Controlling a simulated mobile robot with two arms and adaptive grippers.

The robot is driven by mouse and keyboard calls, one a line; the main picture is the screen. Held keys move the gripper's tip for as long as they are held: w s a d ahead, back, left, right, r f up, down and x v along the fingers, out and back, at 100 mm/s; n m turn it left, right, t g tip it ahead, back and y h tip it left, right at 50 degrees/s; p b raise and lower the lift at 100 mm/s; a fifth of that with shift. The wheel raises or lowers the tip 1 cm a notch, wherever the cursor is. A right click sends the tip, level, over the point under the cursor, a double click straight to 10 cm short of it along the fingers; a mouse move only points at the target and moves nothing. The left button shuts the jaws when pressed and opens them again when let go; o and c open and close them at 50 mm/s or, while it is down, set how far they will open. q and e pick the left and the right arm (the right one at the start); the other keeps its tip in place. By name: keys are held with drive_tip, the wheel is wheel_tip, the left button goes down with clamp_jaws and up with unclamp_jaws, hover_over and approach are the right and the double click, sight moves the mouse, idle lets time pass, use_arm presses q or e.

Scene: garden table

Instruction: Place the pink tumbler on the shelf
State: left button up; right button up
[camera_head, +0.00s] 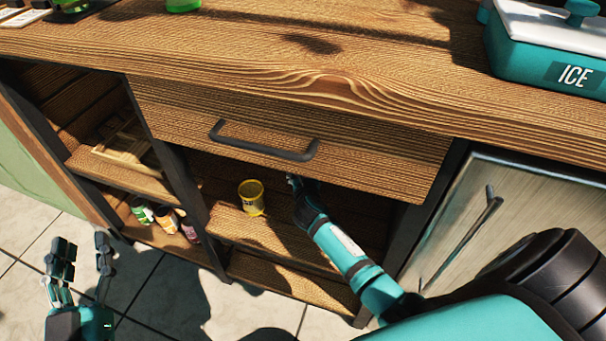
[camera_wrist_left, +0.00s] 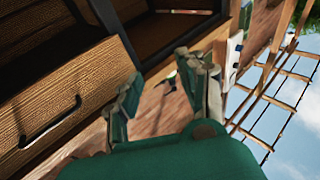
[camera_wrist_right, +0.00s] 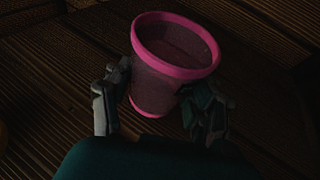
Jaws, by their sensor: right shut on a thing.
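The pink tumbler (camera_wrist_right: 172,62) shows in the right wrist view, a clear cup with a bright pink rim and base. My right gripper (camera_wrist_right: 160,105) is shut on it, one finger on each side. It appears upright over or on dark wooden boards; contact with the boards cannot be told. In the head view my right arm reaches into the middle compartment of the cabinet, above the wooden shelf (camera_head: 265,232), under the drawer; the tumbler and fingertips are hidden there. My left gripper (camera_head: 82,262) is open and empty at the lower left, outside the cabinet. It also shows in the left wrist view (camera_wrist_left: 165,95).
A yellow cup (camera_head: 251,198) stands on the same shelf, left of my right arm. The drawer (camera_head: 290,135) with a dark handle is close above. Several small bottles (camera_head: 165,217) stand in the lower left compartment. A teal ice box (camera_head: 550,50) is on the countertop.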

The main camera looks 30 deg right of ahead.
drive_tip(key=shift+f, duration=0.2)
drive_tip(key=o, duration=1.3)
use_arm(q)
drive_tip(key=shift+r, duration=0.3)
use_arm(e)
drive_tip(key=shift+o, duration=0.2)
drive_tip(key=shift+r, duration=0.1)
